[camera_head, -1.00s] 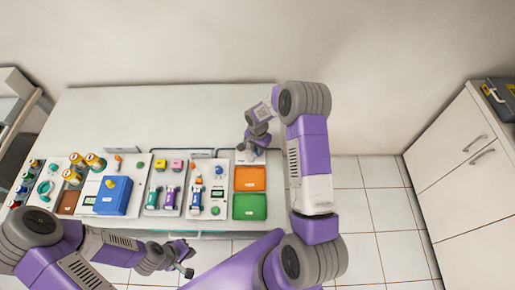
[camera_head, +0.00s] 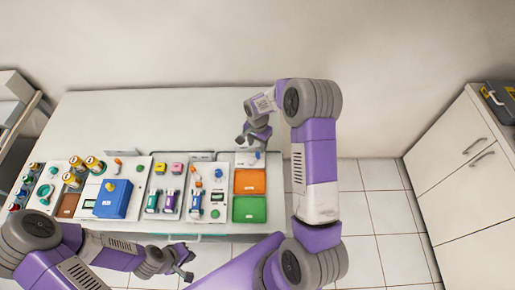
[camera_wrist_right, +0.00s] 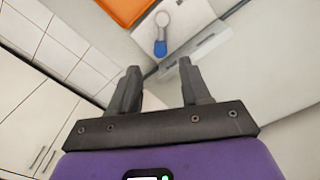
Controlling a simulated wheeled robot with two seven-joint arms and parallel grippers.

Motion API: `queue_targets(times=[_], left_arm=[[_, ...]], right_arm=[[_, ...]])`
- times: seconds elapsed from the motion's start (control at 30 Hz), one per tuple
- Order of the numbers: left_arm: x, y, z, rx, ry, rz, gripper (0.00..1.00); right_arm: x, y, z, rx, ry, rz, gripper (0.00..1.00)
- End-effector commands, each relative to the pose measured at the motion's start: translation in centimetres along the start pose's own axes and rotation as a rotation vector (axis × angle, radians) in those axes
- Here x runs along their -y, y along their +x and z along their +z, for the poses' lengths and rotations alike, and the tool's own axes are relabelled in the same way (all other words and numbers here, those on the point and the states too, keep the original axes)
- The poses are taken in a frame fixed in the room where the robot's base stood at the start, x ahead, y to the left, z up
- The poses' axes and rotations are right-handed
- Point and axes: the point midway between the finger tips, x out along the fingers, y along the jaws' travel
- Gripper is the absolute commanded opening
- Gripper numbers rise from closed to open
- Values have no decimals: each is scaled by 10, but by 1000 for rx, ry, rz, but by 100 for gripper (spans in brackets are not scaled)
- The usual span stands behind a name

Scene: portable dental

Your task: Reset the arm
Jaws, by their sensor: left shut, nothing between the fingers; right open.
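My right arm reaches over the table's right part. Its gripper (camera_head: 243,143) is open and empty, and its two fingers show apart in the right wrist view (camera_wrist_right: 158,78). A small blue-ended tool with a pale round end (camera_wrist_right: 161,36) lies on a white panel beyond the fingertips, apart from them. A bit of blue shows beside that gripper in the head view. My left gripper (camera_head: 187,268) is shut and empty, low in front of the table's front edge.
The white table (camera_head: 190,105) holds a blue box (camera_head: 113,200), an orange tray (camera_head: 250,181), a green tray (camera_head: 249,209) and panels with several colored parts. The table's back is clear. A white cabinet (camera_head: 470,185) stands at right.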

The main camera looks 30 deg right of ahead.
Motion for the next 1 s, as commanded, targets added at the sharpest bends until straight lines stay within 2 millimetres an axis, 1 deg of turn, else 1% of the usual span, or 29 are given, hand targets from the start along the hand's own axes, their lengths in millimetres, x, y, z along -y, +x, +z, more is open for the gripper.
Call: queue_targets(times=[0.03, 0.17, 0.73, 0.87, 1.0], left_arm=[[0, 0, 0, 0, 0, 0, 0], [0, 0, 0, 0, 0, 0, 0], [-1, -2, 0, 0, 0, 0, 0], [-6, -17, 1, 0, 0, 0, 0], [-16, -42, 2, 0, 0, 0, 0]], right_arm=[[0, -6, 0, -1, 0, -1, 47], [0, -14, 0, 1, 0, 0, 47], [0, -16, 0, 1, 0, 0, 47], [0, -32, 0, 0, 0, 0, 47], [0, -59, 0, 0, 0, 0, 47]])
